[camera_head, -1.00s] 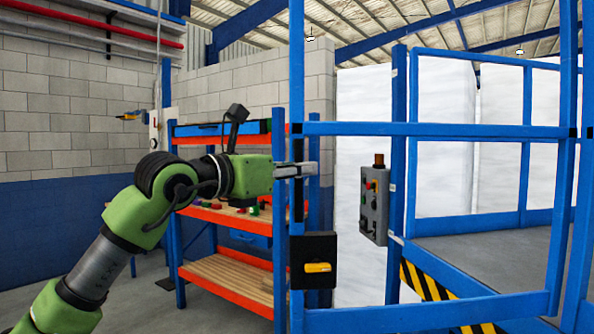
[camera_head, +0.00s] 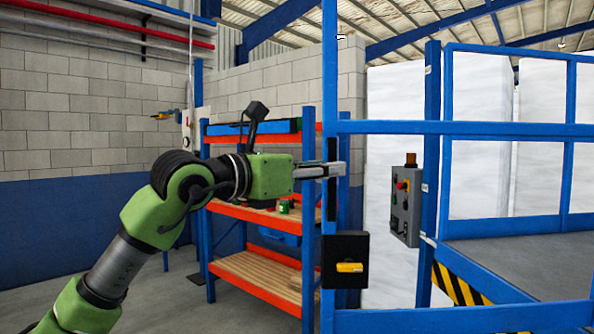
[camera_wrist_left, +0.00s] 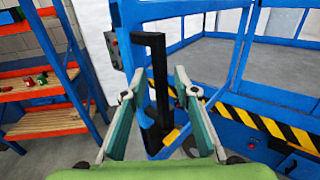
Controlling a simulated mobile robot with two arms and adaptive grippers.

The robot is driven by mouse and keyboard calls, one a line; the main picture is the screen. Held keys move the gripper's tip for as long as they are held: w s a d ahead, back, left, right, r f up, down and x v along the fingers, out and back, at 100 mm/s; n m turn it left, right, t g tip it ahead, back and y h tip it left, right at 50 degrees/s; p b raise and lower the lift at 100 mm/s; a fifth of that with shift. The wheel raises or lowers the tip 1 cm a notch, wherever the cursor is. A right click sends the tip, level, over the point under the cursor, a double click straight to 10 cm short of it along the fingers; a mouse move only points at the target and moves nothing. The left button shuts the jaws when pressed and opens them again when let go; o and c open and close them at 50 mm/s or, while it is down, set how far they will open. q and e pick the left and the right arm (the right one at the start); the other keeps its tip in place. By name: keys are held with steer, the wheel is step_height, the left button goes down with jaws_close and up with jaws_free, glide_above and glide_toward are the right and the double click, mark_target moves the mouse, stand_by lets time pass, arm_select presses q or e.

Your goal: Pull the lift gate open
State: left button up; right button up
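The lift gate is a blue tubular frame (camera_head: 470,128) with a blue upright post at its left end. A vertical black handle (camera_head: 332,205) sits on that post, with a black latch box (camera_head: 345,270) with a yellow lever below it. My left gripper (camera_head: 332,170) is level with the handle and partly overlaps it. In the left wrist view, the fingers are spread, one on each side of the black handle (camera_wrist_left: 160,85). Gaps show between the handle and both fingers. The gate appears closed. My right gripper is not in view.
A grey control box (camera_head: 406,205) with buttons hangs beyond the gate. A platform (camera_head: 520,250) with striped edging lies at the right. Orange and blue shelving (camera_head: 260,275) stands behind my left arm. Grey floor is free at the lower left.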

arm_select(q)
steer(key=v, duration=0.9)
steer(key=shift+a, duration=0.25)
steer(key=shift+s+r, duration=0.1)
